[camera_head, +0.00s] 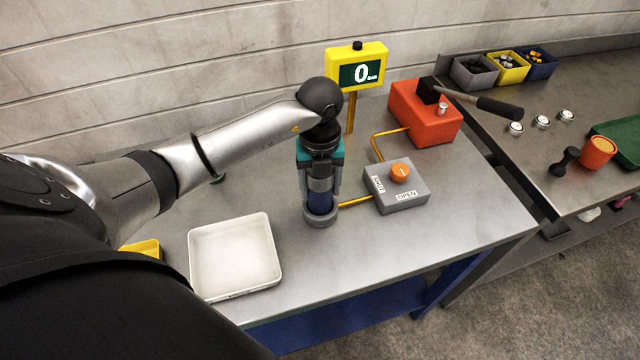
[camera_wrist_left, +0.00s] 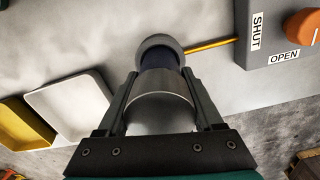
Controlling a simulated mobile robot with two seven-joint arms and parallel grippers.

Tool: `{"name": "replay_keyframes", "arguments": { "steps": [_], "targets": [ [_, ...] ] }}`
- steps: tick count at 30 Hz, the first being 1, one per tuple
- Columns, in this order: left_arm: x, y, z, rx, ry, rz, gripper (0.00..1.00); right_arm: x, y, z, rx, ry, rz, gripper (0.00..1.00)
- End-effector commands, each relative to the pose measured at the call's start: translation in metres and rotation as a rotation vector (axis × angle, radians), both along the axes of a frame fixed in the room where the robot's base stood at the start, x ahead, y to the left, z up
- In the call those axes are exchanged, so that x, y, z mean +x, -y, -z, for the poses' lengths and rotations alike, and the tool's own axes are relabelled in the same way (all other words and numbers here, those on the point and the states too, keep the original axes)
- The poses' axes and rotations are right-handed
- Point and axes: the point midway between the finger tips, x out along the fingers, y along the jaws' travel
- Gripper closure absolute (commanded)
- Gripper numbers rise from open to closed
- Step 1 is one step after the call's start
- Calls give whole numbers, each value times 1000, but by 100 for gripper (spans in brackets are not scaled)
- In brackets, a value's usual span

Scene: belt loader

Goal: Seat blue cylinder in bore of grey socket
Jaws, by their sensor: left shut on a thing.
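The blue cylinder (camera_head: 320,202) stands upright under my left gripper (camera_head: 320,190), with a silver-grey upper part and a blue lower part. My left gripper is shut on it, one finger on each side. The blue part also shows in the left wrist view (camera_wrist_left: 161,60), beyond the fingertips (camera_wrist_left: 160,88). The grey socket (camera_head: 320,220) stands on the table directly below the cylinder, and its rim shows in the wrist view (camera_wrist_left: 158,42). The cylinder's lower end is at the socket's mouth; the bore is hidden, so I cannot tell how deep it sits. My right gripper is out of view.
An orange pipe (camera_head: 356,202) joins the socket to a grey box (camera_head: 398,190) with an orange knob, marked SHUT and OPEN. A white tray (camera_head: 236,290) lies left. A yellow display (camera_head: 357,68) reads 0 behind, near a red box (camera_head: 423,120). The table front is clear.

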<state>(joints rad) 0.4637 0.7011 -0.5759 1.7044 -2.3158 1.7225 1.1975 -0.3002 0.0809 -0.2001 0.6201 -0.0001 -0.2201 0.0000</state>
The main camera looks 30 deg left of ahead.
Motion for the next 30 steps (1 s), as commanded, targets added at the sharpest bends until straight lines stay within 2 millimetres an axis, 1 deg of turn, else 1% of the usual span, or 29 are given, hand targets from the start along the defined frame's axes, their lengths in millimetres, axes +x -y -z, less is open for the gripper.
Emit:
{"name": "replay_keyframes", "arguments": {
  "steps": [2, 3, 10, 17, 20, 23, 26, 30],
  "targets": [
    [1, 0, 2, 0, 4, 0, 100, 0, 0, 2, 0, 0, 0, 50],
    [0, 0, 2, 0, 0, 0, 29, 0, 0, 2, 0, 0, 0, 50],
    [0, 0, 2, 0, 0, 0, 3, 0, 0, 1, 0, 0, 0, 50],
    [0, 0, 2, 0, 0, 0, 2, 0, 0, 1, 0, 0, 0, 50],
    [0, 0, -2, 0, 0, 0, 2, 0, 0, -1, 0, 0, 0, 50],
    [1, 0, -14, 0, 4, 1, 2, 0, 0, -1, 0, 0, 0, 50],
    [2, -1, -33, 1, 6, 1, 2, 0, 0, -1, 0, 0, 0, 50],
    [2, 0, -65, 0, 6, 1, 2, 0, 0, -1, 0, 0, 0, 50]
  ]
}}
